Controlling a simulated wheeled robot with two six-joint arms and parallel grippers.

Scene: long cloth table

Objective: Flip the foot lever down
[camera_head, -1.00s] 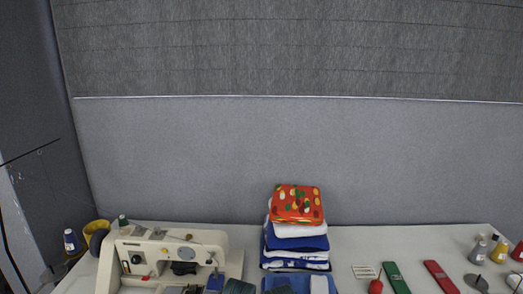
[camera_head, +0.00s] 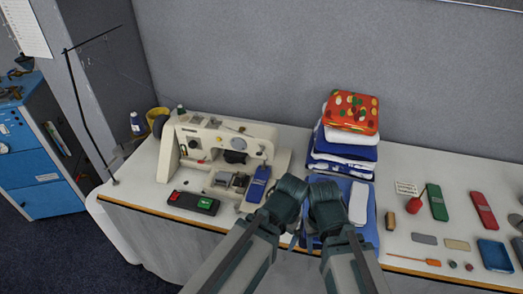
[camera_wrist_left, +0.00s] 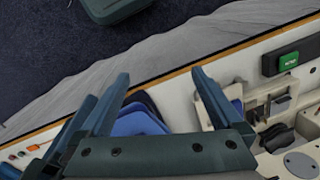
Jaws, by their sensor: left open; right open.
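The cream sewing machine (camera_head: 208,134) stands on the left part of the table, with its needle area towards the right. I cannot make out which small part is the foot lever. My left gripper (camera_head: 288,202) is just right of the machine, in front of the folded cloths. In the left wrist view my left gripper (camera_wrist_left: 163,82) is open and empty, with blue cloth beyond its fingers and the machine (camera_wrist_left: 296,130) at the right. My right gripper (camera_head: 323,205) is close beside the left one, above the blue cloth; its fingertips are mostly hidden.
A black control box (camera_head: 194,202) with red and green buttons lies before the machine. A blue flat object (camera_head: 257,184) is at its right front. Folded cloths (camera_head: 345,140) are stacked behind my grippers. Small tools and a red spool (camera_head: 414,205) lie to the right.

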